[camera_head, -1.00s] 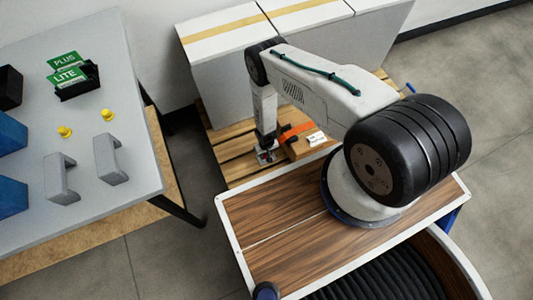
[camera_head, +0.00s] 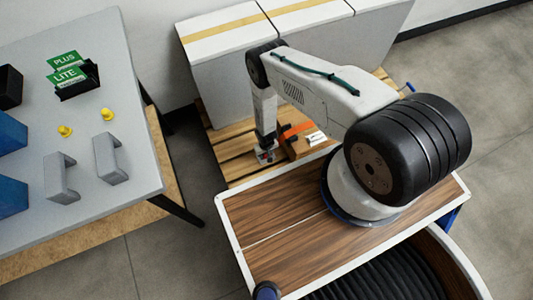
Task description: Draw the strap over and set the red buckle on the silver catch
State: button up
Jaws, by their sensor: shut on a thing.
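An orange-red strap (camera_head: 297,130) runs from the right over a brown wooden block (camera_head: 301,148) towards my gripper (camera_head: 267,153). My gripper points down at the left end of the block, low over the pallet, and is shut on the red buckle (camera_head: 268,156) at the strap's end. Only a small bit of red shows between the fingers. The silver catch (camera_head: 261,158) is a small grey plate on the pallet, right under and around my fingertips. I cannot tell whether the buckle touches the catch.
The wooden pallet (camera_head: 236,171) carries white boxes (camera_head: 230,85) behind my arm. A small white label or part (camera_head: 316,139) lies on the block. A grey table (camera_head: 100,215) with yellow knobs, grey handles and a green-card holder (camera_head: 77,81) stands at the left, with a floor gap between.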

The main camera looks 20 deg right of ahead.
jog(key=o, duration=1.1)
jog(key=shift+r, duration=0.15)
jog(key=shift+r, duration=3.4)
